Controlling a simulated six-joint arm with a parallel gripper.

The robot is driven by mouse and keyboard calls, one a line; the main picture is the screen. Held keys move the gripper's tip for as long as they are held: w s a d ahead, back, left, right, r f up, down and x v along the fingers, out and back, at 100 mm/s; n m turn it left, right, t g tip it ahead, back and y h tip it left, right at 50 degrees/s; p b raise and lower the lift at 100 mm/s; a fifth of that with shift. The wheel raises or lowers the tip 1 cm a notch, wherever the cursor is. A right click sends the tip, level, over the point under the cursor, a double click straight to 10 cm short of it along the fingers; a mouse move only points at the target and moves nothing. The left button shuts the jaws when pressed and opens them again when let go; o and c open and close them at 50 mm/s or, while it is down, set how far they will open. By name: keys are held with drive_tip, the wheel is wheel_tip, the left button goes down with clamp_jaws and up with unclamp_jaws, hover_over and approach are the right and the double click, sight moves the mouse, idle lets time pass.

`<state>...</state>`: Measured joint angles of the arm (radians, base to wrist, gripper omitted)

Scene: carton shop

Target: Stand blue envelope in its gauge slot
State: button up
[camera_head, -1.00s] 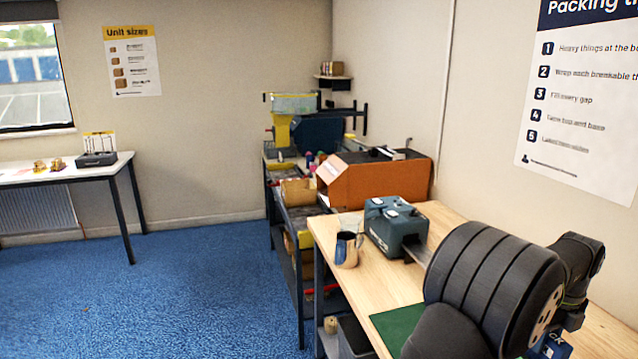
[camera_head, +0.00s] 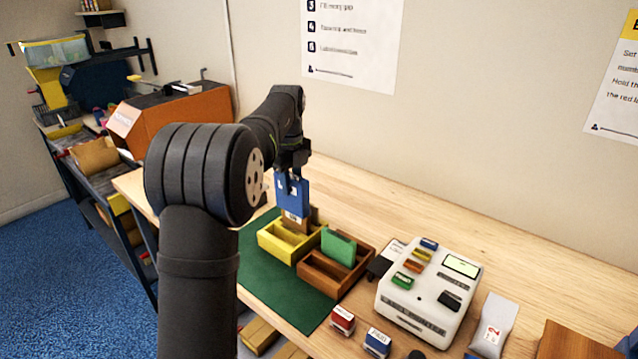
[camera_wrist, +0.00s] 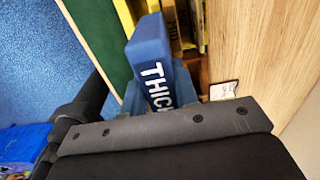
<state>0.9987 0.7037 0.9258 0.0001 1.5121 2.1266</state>
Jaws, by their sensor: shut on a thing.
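My gripper (camera_head: 291,172) points down and is shut on the blue envelope (camera_head: 293,197). The envelope hangs upright above the back of the yellow divided tray (camera_head: 285,247). A brown upright piece with a pale label (camera_head: 297,223) shows just below it; I cannot tell whether they touch. In the wrist view the blue envelope (camera_wrist: 152,62) has white lettering reading "THIC…" on its edge, with yellow and brown slot walls beyond. Next to the yellow tray, a brown wooden tray (camera_head: 322,279) holds a green envelope (camera_head: 338,247) upright. Which slot is the blue one's is not clear.
The trays stand on a green mat (camera_head: 262,272) on the wooden bench. To the right are a white machine (camera_head: 425,300) with coloured blocks, a red stamp (camera_head: 343,320), a blue stamp (camera_head: 377,343) and a grey-white packet (camera_head: 493,322). The bench behind the trays is clear.

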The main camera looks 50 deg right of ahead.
sight(280, 205)
drive_tip(key=a+f, duration=0.1)
drive_tip(key=w+f, duration=0.1)
drive_tip(key=a+f, duration=0.1)
drive_tip(key=shift+w+a+f, duration=0.3)
drive_tip(key=shift+a+f, duration=0.15)
drive_tip(key=shift+f, duration=1.35)
drive_tip(key=shift+f, duration=0.4)
drive_tip(key=shift+f, duration=0.55)
drive_tip(key=shift+f, duration=0.2)
idle(0.4)
drive_tip(key=shift+f, duration=1.05)
